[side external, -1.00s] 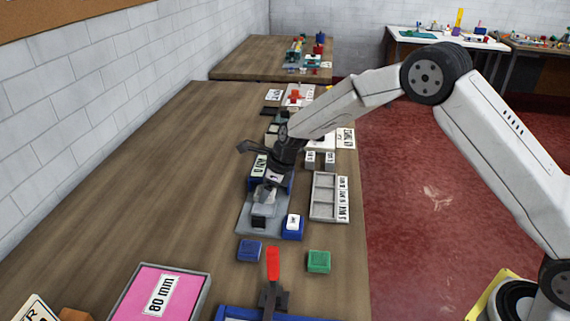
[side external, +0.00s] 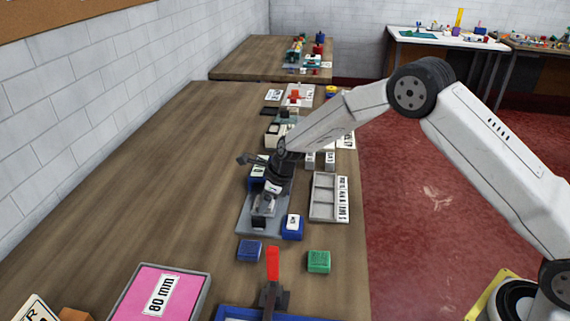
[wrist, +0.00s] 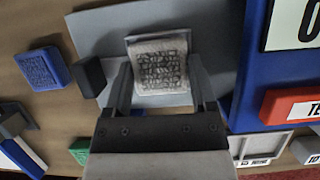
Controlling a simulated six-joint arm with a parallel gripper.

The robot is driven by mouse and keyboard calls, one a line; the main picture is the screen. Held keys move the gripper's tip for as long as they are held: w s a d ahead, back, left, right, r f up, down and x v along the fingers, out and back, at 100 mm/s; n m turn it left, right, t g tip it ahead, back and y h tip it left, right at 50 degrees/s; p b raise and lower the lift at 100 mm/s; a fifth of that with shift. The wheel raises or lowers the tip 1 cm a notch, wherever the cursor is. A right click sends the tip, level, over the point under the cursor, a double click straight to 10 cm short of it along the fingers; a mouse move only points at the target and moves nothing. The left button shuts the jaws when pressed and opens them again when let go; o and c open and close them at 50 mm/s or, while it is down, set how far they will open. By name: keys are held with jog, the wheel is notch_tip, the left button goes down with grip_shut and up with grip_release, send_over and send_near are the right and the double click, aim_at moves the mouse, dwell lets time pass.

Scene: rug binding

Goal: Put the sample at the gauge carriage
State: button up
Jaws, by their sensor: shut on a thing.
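The sample (wrist: 160,68), a pale textured piece with rows of dark marks, sits between the two fingers of my gripper (wrist: 161,88) in the wrist view. My gripper also shows in the side view (side external: 266,203), pointing down low over the grey base plate (side external: 245,226). A grey edge shows just behind the sample, possibly the carriage; I cannot tell whether they touch. The blue gauge body (wrist: 236,95) with white and red labels stands to the right in the wrist view. A dark block (wrist: 90,77) is left of my fingers. My wrist hides part of the gauge in the side view.
A blue block (side external: 249,250), a green block (side external: 318,261) and a white-topped blue block (side external: 292,227) stand near the plate. A grey compartment tray (side external: 322,197) lies to the right. A red-handled device (side external: 273,265) is in front. The table's left side is clear.

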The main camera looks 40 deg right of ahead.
jog(key=shift+s+f, duration=0.1)
jog(key=shift+f, duration=0.25)
jog(key=shift+s+f, duration=0.1)
jog(key=shift+f, duration=0.15)
jog(key=o, duration=1.1)
jog(key=shift+a, duration=0.1)
jog(key=shift+o, duration=0.2)
jog(key=shift+r, duration=0.6)
jog(key=v, duration=1.2)
jog(key=shift+r, duration=0.1)
